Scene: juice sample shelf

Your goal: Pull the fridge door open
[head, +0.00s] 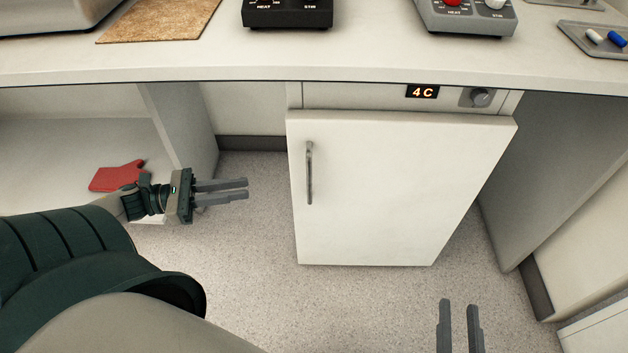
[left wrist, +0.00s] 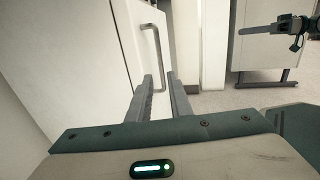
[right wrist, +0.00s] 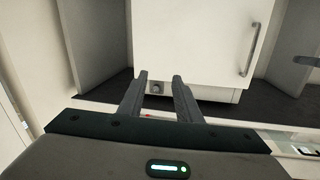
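The white fridge door (head: 385,190) stands under the counter and looks shut. Its grey vertical bar handle (head: 309,172) is near the door's left edge. My left gripper (head: 247,188) is open and empty, to the left of the handle and apart from it. In the left wrist view the handle (left wrist: 158,58) shows just beyond the open fingers (left wrist: 160,82). My right gripper (head: 460,305) is open and empty, low in front of the door's right part. The right wrist view shows the door (right wrist: 190,40) and the handle (right wrist: 250,50) off to the right.
The counter (head: 300,62) runs above the fridge, with a 4C display (head: 422,91) and a knob (head: 480,97) on the panel over the door. A red mitt (head: 117,176) lies on the shelf behind my left wrist. The floor (head: 260,240) in front is clear.

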